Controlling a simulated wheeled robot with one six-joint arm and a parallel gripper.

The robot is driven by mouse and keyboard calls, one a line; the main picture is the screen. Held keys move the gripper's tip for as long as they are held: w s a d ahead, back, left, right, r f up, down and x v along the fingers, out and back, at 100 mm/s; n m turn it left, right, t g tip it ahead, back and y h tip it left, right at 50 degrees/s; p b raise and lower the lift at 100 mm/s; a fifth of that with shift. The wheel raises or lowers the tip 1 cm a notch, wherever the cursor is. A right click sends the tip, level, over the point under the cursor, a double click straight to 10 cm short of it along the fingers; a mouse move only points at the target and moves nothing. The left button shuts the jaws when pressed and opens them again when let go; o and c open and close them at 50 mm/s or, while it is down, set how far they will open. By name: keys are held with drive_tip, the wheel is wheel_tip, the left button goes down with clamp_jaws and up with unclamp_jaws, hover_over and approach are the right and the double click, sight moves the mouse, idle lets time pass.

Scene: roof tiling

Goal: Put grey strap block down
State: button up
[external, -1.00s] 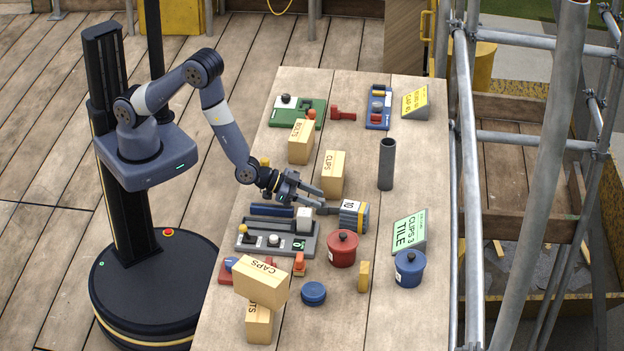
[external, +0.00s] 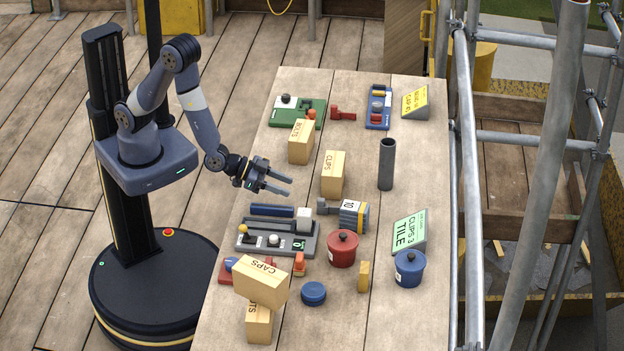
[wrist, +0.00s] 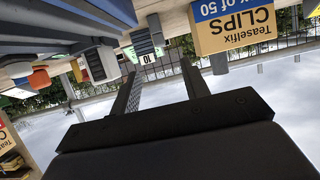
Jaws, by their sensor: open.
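A small grey block (external: 327,207) rests on the table, against the left side of a grey, blue and yellow stack with a white label marked 10 (external: 353,215). I take it for the strap block. My gripper (external: 289,187) is open and empty, above the table to the upper left of the block and apart from it. In the wrist view the open jaws (wrist: 162,72) have nothing between them; that view is upside down.
A CLIPS box (external: 333,174) stands just right of my gripper. A dark grey tray (external: 262,250) with small parts, a blue bar (external: 272,210) and a red pot (external: 342,248) lie nearer the front. A grey tube (external: 387,164) stands upright behind.

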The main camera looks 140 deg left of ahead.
drive_tip(key=shift+a, duration=0.1)
drive_tip(key=a+r+g+p, duration=0.1)
drive_tip(key=a+g+p, duration=0.1)
drive_tip(key=a, duration=0.1)
drive_tip(key=g+h+p, duration=0.1)
drive_tip(key=h+p, duration=0.1)
drive_tip(key=h, duration=0.1)
approach(320, 199)
drive_tip(key=x, duration=0.4)
drive_tip(key=shift+s+a, duration=0.25)
drive_tip(key=shift+a, duration=0.05)
drive_tip(key=shift+w+d+b+x, duration=0.15)
drive_tip(key=shift+b+x, duration=0.05)
drive_tip(key=shift+x, duration=1.15)
drive_tip(key=shift+w+d+b+x, duration=0.1)
drive_tip(key=shift+d+b+x, duration=0.1)
drive_tip(key=shift+x, duration=1.15)
drive_tip(key=shift+c, duration=0.2)
clamp_jaws()
